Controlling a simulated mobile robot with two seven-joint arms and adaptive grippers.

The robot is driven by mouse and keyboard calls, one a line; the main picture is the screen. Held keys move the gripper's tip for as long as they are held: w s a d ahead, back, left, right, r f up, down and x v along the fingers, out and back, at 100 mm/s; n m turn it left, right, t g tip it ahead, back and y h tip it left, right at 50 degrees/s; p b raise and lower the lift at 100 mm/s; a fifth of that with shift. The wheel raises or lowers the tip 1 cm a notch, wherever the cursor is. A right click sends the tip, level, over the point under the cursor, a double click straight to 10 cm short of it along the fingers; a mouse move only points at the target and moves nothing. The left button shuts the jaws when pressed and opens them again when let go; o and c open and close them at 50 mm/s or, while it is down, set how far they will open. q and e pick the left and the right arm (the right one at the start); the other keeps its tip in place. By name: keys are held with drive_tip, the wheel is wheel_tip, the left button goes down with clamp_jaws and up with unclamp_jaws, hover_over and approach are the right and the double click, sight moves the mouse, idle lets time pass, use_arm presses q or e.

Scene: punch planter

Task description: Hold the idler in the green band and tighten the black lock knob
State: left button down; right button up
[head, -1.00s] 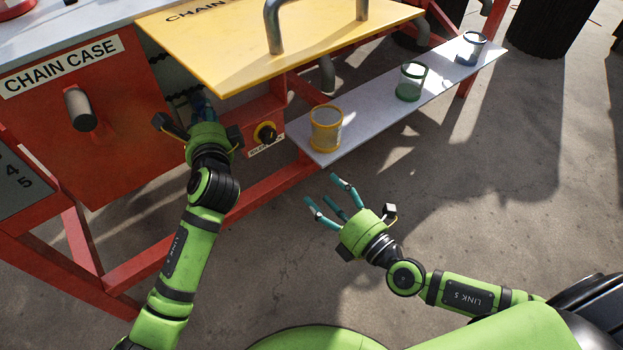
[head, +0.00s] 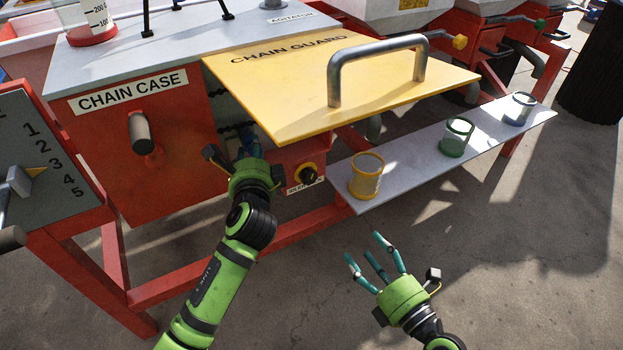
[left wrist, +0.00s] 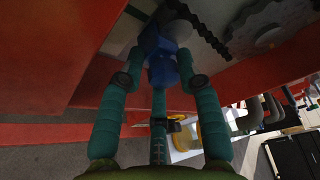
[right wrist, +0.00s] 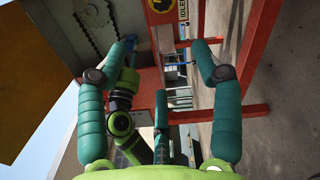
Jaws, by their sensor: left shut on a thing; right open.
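The idler's blue grip (left wrist: 161,62) is below the chain in the left wrist view. My left gripper (head: 250,148) is shut on it at the opening under the yellow guard; its fingers (left wrist: 168,75) close around the blue grip. The black lock knob (head: 309,175) sits on a yellow disc on the red panel, just right of my left gripper. My right gripper (head: 365,250) is open and empty, below and right of the knob, apart from it. Its spread fingers (right wrist: 162,50) also show in the right wrist view. I cannot make out the green band.
The yellow chain guard (head: 300,85) with its metal handle overhangs the idler and knob. A pale shelf (head: 410,165) to the right carries a yellow cup (head: 366,178), a green cup (head: 457,137) and a blue cup (head: 519,109). Red frame rails (head: 200,265) run below. Floor around my right gripper is clear.

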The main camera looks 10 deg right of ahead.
sight(311, 178)
drive_tip(key=w+a+n, duration=0.2)
drive_tip(key=w+n, duration=0.2)
drive_tip(key=w, duration=0.3)
drive_tip(key=w+a+n, duration=0.3)
drive_tip(key=w+n, duration=0.1)
drive_tip(key=w, duration=0.3)
drive_tip(key=w+a+n, duration=0.3)
drive_tip(key=w+n, duration=0.1)
drive_tip(key=w, duration=0.3)
drive_tip(key=shift+w+a, duration=0.15)
drive_tip(key=shift+a, duration=0.05)
